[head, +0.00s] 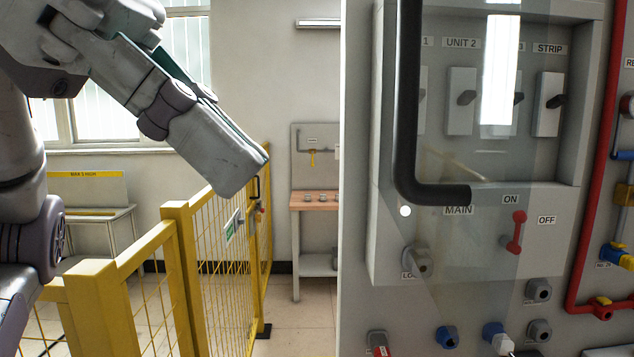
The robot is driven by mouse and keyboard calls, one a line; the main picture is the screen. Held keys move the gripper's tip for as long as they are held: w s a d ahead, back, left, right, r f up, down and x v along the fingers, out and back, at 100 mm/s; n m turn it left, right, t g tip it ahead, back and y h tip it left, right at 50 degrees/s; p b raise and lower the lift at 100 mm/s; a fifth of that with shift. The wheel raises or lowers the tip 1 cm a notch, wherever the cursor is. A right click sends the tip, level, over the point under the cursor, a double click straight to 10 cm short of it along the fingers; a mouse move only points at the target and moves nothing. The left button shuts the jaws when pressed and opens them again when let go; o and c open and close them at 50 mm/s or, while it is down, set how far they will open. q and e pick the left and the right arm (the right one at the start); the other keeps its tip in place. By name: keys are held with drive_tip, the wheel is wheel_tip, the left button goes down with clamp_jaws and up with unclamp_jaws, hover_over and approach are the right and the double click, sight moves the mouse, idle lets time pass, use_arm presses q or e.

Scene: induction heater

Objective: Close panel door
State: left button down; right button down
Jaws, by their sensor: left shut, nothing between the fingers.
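The panel (386,250) fills the right side of the head view, with a recess holding the unit switches. A clear pane (450,262) that looks like its door stands in front of the switches, with a bright reflection on it. I cannot tell its exact angle. A thick black bent bar (408,120), which looks like the door's handle, runs down and then right in front of the panel. My left gripper (245,175) is shut and empty, in the air left of the panel and apart from the bar. My right gripper is out of view.
A yellow mesh fence (180,255) stands below and behind my left gripper. A workbench (312,201) is against the far wall. The panel carries a red main switch (517,232), and a red pipe (608,150) runs at its right.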

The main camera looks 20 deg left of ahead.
sight(461, 308)
use_arm(q)
drive_tip(key=p+x, duration=0.1)
drive_tip(key=x, duration=0.2)
drive_tip(key=d+r+p+x, duration=0.1)
drive_tip(key=x, duration=0.3)
drive_tip(key=p+x, duration=0.1)
drive_tip(key=x, duration=0.3)
drive_tip(key=shift+w+d+r, duration=0.25)
drive_tip(key=shift+d+r, duration=0.15)
drive_tip(key=shift+w+d+f, duration=0.1)
drive_tip(key=shift+d, duration=0.25)
